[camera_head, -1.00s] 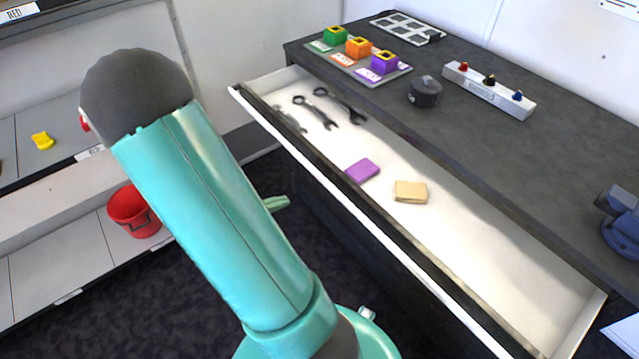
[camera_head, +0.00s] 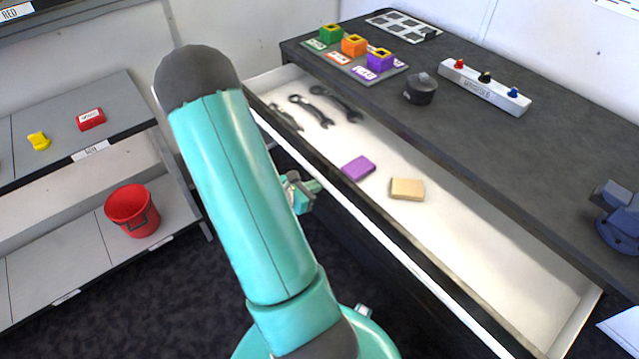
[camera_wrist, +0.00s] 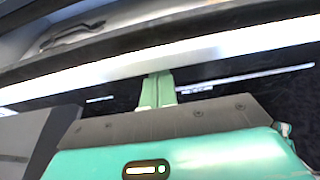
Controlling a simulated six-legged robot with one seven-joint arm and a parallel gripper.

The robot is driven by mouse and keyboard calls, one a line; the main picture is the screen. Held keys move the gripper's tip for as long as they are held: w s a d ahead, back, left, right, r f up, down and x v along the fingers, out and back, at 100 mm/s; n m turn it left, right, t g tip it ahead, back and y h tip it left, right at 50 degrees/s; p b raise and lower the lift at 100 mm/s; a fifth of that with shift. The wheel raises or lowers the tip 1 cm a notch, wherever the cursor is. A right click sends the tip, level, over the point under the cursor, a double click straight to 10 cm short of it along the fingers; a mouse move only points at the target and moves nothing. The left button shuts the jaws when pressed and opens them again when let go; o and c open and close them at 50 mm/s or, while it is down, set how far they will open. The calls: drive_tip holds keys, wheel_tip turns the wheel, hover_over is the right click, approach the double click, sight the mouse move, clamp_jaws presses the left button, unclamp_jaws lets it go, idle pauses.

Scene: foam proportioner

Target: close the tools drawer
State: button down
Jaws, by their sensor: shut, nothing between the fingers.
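The open drawer (camera_head: 470,255) juts out from beneath the dark worktop. It has a white inside and holds wrenches (camera_head: 312,110), a purple block (camera_head: 358,168) and a tan block (camera_head: 407,189). My gripper (camera_head: 313,188) is shut and empty, low beside the outer side of the drawer front, partly hidden behind my arm. In the wrist view, my shut green fingers (camera_wrist: 157,88) point at the white drawer front (camera_wrist: 225,48). Their tips overlap its lower edge, and I cannot tell whether they touch it. A wrench (camera_wrist: 75,35) shows beyond the rim.
On the worktop (camera_head: 560,165) stand coloured blocks (camera_head: 354,46), a dark round pot (camera_head: 420,89), a white bar with knobs (camera_head: 485,88) and a blue device (camera_head: 618,215). A shelf with a red bucket (camera_head: 133,212) stands left. Dark floor lies between.

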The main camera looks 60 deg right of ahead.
drive_tip(key=shift+s+d, duration=0.2)
drive_tip(key=shift+d, duration=0.2)
hover_over(381, 158)
drive_tip(key=shift+w+a, duration=0.2)
drive_tip(key=shift+a, duration=0.1)
drive_tip(key=shift+s+d+r, duration=0.1)
drive_tip(key=shift+s+d, duration=0.05)
drive_tip(key=shift+d, duration=0.1)
drive_tip(key=shift+s+d+r, duration=0.1)
idle(0.3)
